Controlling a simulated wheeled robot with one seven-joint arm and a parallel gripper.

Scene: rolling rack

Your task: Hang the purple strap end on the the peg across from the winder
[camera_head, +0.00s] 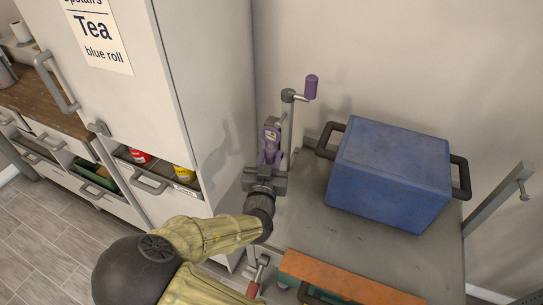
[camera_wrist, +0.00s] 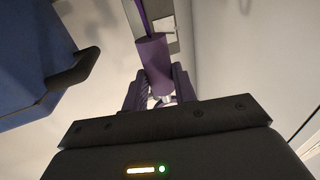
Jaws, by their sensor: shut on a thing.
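My gripper (camera_head: 269,148) is at the left end of the rack, beside the winder post. In the wrist view its fingers (camera_wrist: 158,92) are shut on the purple strap end (camera_wrist: 153,58), a purple cylinder. A narrow purple strip (camera_wrist: 138,16) runs up from it. In the head view my gripper mostly hides the strap end. The winder's crank has a purple handle (camera_head: 311,88) and stands just right of and above my gripper, apart from it. The peg (camera_head: 523,191) juts from the post (camera_head: 497,203) at the rack's right end, and nothing hangs on it.
A blue crate (camera_head: 391,176) with dark handles stands on the grey rack top (camera_head: 318,236), between the winder and the peg; it also shows in the wrist view (camera_wrist: 30,55). An orange-topped box (camera_head: 350,280) is at the front. A tall cabinet (camera_head: 205,85) stands at left.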

